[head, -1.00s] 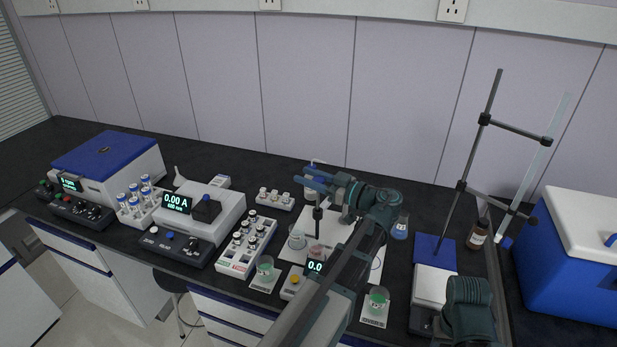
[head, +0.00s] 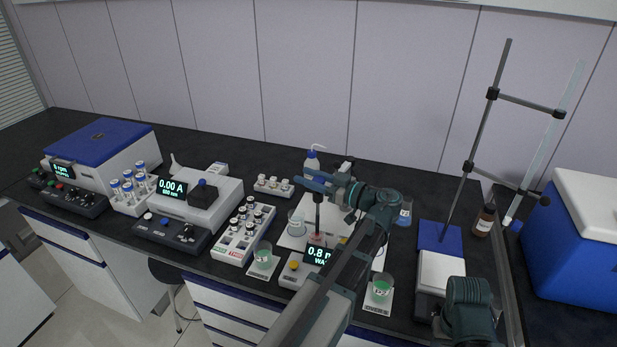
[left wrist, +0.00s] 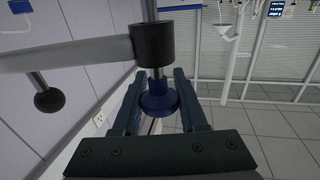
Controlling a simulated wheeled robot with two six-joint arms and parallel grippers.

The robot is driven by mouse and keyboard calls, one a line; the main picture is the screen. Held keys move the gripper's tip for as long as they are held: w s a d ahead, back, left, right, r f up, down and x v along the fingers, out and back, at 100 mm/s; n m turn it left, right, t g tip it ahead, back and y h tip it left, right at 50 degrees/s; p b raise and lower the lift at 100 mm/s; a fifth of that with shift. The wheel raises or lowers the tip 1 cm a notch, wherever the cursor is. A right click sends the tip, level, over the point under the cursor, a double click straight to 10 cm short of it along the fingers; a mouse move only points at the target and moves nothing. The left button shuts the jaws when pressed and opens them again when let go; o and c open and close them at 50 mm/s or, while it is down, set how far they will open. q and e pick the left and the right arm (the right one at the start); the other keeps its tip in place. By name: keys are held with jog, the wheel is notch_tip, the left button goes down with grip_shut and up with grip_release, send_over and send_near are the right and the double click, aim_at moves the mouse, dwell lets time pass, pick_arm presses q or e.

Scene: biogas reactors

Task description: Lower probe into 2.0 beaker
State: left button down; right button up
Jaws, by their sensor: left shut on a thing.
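My left gripper (head: 318,183) is shut at the centre of the bench, its fingers pointing left. In the left wrist view, which appears upside down, the blue knob of the probe (left wrist: 158,98) sits between the fingers. A black collar and a pale holder arm (left wrist: 75,56) adjoin it. In the head view the dark probe (head: 317,212) hangs upright below the fingers. Its lower end meets a small beaker with pinkish contents (head: 315,239); I cannot tell how deep it is. The beaker labels are too small to read. My right gripper is not in view.
A clear beaker (head: 297,224) stands just left of the probe. A meter display (head: 317,254) is partly covered by my arm. A wash bottle (head: 312,160) stands behind; a burette stand (head: 483,140) is right.

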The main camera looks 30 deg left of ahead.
pick_arm(q)
jog(key=shift+s+f+b, duration=0.1)
jog(key=shift+f+b, duration=0.2)
jog(key=shift+f, duration=0.6)
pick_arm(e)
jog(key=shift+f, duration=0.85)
pick_arm(q)
jog(key=shift+c, duration=2.2)
grip_release()
jog(key=d, duration=1.3)
jog(key=shift+d, duration=0.4)
